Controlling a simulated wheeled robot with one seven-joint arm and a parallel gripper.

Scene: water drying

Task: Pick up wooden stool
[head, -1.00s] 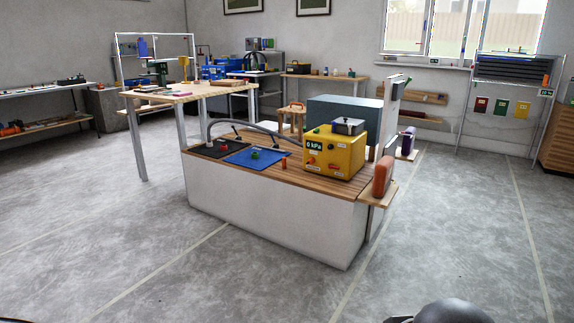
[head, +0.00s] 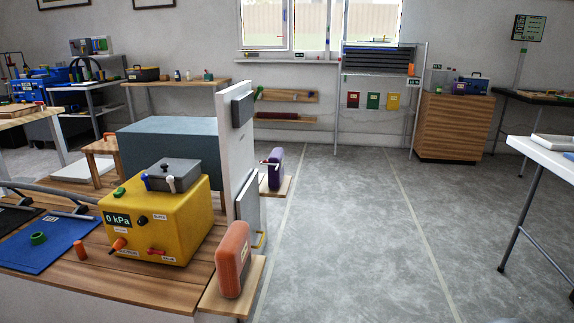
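The wooden stool (head: 97,146) stands at the left in the head view, behind the wood-topped bench (head: 75,262). Its seat and some of its legs show. A small reddish thing lies on or just behind the seat; I cannot tell which. The grey-blue box (head: 170,141) and the bench hide part of the stool's right side and lower legs. My gripper is not in view.
A yellow pressure box (head: 158,222) and an orange rounded block (head: 232,259) stand on the bench's near end. Open floor (head: 350,240) lies to its right. A white table (head: 545,151) stands at the right edge, a wooden cabinet (head: 450,127) at the back.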

